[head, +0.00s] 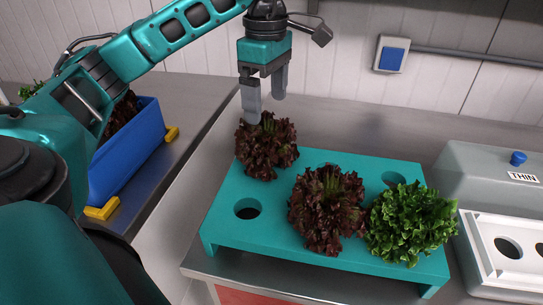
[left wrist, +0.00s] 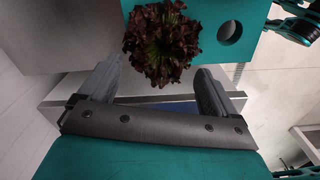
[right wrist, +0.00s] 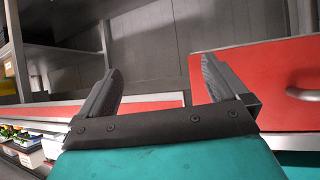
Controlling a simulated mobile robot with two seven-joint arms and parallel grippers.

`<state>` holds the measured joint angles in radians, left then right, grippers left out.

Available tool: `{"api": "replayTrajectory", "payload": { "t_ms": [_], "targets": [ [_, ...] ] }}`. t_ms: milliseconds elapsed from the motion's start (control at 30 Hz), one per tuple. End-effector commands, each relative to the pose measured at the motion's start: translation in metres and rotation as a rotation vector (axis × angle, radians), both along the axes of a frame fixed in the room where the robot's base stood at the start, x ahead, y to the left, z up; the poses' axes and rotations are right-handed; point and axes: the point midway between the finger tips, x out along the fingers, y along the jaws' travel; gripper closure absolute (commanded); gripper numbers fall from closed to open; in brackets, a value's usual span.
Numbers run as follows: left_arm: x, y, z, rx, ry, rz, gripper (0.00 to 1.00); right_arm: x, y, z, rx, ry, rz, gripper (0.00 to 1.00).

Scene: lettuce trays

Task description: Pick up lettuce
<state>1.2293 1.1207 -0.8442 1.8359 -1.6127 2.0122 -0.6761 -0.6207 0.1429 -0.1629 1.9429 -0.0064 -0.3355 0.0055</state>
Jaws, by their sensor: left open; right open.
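A dark red lettuce (head: 266,145) sits at the back left of the teal tray (head: 226,226). A second red lettuce (head: 326,212) and a green lettuce (head: 411,222) sit along its front. My left gripper (head: 266,106) is open above the back left red lettuce, fingers pointing down, one fingertip overlapping its top leaves in the head view. In the left wrist view this red lettuce (left wrist: 162,42) lies ahead of and between the spread fingers, with nothing gripped. My right gripper (right wrist: 160,80) is open and empty, away from the lettuces.
Empty holes show at the tray's front left (head: 247,209) and back right (head: 394,178). A blue bin (head: 128,152) with lettuce stands on the left counter. A grey THIN machine (head: 490,180) is at the right. Red drawer fronts (right wrist: 262,85) face the right gripper.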

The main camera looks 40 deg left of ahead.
Motion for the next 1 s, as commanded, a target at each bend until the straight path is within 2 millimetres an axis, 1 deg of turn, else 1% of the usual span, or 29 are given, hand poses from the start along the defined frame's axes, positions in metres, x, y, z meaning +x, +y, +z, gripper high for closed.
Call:
{"api": "replayTrajectory", "payload": {
  "t_ms": [33, 100, 200, 467, 600, 700, 800, 1000],
  "targets": [
    [-0.001, 0.000, -0.016, 0.000, 0.005, -0.001, 0.08, -0.003, 0.000, -0.010, -0.001, 0.009, 0.000, 0.00],
    [-0.001, 0.000, -0.029, 0.000, 0.004, -0.001, 0.08, -0.005, 0.000, -0.015, 0.000, 0.018, 0.000, 0.00],
    [0.000, 0.000, -0.041, -0.002, 0.003, 0.000, 0.08, -0.005, 0.001, -0.014, 0.001, 0.025, 0.001, 0.00],
    [-0.001, 0.000, -0.060, -0.001, 0.002, -0.002, 0.08, -0.003, 0.004, -0.010, 0.007, 0.014, 0.005, 0.00],
    [-0.004, 0.001, -0.082, -0.001, 0.004, -0.001, 0.08, -0.001, 0.005, -0.010, 0.009, 0.008, 0.006, 0.00],
    [-0.003, 0.001, -0.095, -0.002, 0.001, -0.001, 0.08, 0.001, 0.005, -0.009, 0.010, 0.004, 0.006, 0.00],
    [-0.003, 0.001, -0.102, -0.002, 0.000, -0.001, 0.08, 0.002, 0.006, -0.007, 0.011, 0.001, 0.007, 0.00],
    [-0.003, 0.001, -0.103, -0.003, -0.002, -0.001, 0.08, 0.002, 0.006, -0.006, 0.012, 0.000, 0.008, 0.00]
  ]
}}
